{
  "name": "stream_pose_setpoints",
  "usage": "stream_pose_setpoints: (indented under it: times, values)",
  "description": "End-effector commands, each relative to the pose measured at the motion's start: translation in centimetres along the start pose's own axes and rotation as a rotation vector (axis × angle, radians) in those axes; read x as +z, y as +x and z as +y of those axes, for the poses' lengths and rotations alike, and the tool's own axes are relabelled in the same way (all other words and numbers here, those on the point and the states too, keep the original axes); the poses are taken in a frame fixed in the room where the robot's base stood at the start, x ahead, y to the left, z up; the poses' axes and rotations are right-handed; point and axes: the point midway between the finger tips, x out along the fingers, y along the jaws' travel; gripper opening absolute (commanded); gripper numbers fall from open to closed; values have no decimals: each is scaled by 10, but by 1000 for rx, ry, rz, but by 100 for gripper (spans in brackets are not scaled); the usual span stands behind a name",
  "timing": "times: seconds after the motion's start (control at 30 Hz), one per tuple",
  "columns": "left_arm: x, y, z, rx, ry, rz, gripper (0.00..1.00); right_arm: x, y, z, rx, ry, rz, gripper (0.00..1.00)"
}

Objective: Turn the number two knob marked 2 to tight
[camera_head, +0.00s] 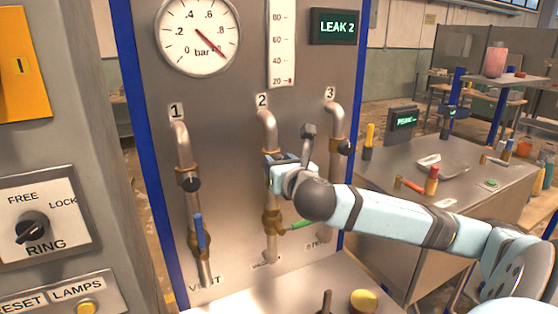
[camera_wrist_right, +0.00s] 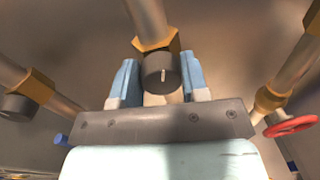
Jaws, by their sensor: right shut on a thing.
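The pipe marked 2 (camera_head: 267,130) runs down the middle of the steel panel, under its number plate (camera_head: 262,100). In the right wrist view its dark round knob (camera_wrist_right: 160,73) sits below a brass fitting, with a pale line on its face standing nearly upright. My right gripper (camera_head: 278,168) is at this knob and hides it in the head view. In the right wrist view the blue fingers of this gripper (camera_wrist_right: 160,80) stand on both sides of the knob, shut on it. My left gripper is not in view.
Pipe 1 has a black knob (camera_head: 190,182) and a blue lever (camera_head: 199,232). Pipe 3 has a black knob (camera_head: 345,147) close to my right arm. A green lever (camera_head: 300,225) sticks out below my gripper. A display (camera_head: 335,27) reads LEAK 2; a bar gauge (camera_head: 198,37) hangs upper left.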

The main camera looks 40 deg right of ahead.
Motion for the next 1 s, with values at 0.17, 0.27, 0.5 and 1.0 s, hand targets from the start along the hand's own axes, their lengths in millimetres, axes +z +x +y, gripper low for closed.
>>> stream_pose_setpoints:
  times: [0.17, 0.27, 0.5, 1.0]
  values:
    - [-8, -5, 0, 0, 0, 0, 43, 2, 0, -1, 0, 168, 13, 18]
    - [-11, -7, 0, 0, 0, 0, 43, 2, 0, -1, 2, 262, 20, 18]
    - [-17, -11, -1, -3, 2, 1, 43, 1, 1, -2, 4, 491, 35, 18]
    - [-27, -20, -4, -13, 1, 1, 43, 0, 1, -3, 11, 958, 68, 18]
